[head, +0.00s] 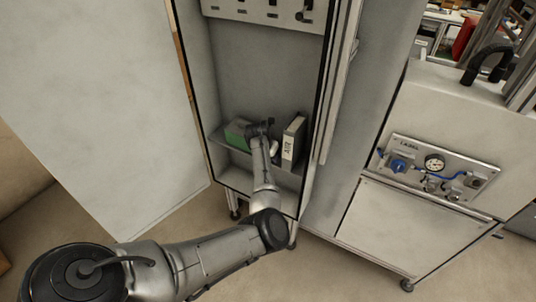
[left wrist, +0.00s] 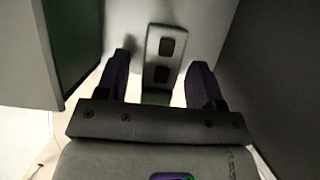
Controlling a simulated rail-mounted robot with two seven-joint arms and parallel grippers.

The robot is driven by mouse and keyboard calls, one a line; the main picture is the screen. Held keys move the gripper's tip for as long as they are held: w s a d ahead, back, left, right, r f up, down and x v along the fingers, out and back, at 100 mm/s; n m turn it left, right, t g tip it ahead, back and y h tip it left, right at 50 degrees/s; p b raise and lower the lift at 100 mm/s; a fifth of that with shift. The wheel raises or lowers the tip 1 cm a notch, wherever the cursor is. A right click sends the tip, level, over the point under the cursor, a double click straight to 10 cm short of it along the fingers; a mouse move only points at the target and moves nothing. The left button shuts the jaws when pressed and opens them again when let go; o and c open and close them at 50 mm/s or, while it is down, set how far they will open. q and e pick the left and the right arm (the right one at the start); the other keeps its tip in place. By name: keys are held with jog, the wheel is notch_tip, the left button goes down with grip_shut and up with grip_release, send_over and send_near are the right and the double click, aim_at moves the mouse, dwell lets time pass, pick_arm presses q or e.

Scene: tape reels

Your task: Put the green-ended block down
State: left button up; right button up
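My left gripper (head: 259,131) reaches into the open cabinet, between a green box and a pale upright case. In the left wrist view my left gripper (left wrist: 160,88) has its two dark fingers apart. Between them is a narrow pale block (left wrist: 164,48) with two dark square recesses and a green patch at its near end. A gap shows on its left; on its right the finger is very close, and I cannot tell whether it touches. In the head view my gripper and wrist mostly hide this block. My right gripper is in neither view.
The green box (head: 236,136) stands left on the cabinet shelf; the labelled pale case (head: 293,142) stands right. Both leave little side room. The open cabinet door (head: 100,110) is at left. A panel with a gauge (head: 434,163) is at right.

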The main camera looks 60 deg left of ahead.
pick_arm(q)
jog(key=shift+r, duration=0.1)
jog(key=s+d+r+m+y+p, duration=0.2)
jog(key=s+r+m+p, duration=0.3)
jog(key=s+r, duration=0.4)
jog(key=s+d+f+n+h, duration=0.1)
jog(key=s+d+f+n, duration=0.2)
jog(key=s+d+n, duration=0.4)
jog(key=s+d+f+n+h, duration=0.2)
jog(key=s+d+f+n, duration=0.2)
jog(key=s+d+n, duration=0.4)
jog(key=s+d+f+n+h, duration=0.1)
jog(key=s+d+f+n, duration=0.3)
jog(key=d+n, duration=1.4)
jog(key=s+d, duration=0.3)
jog(key=d, duration=0.1)
jog(key=shift+s+d, duration=0.15)
jog(key=shift+d, duration=0.2)
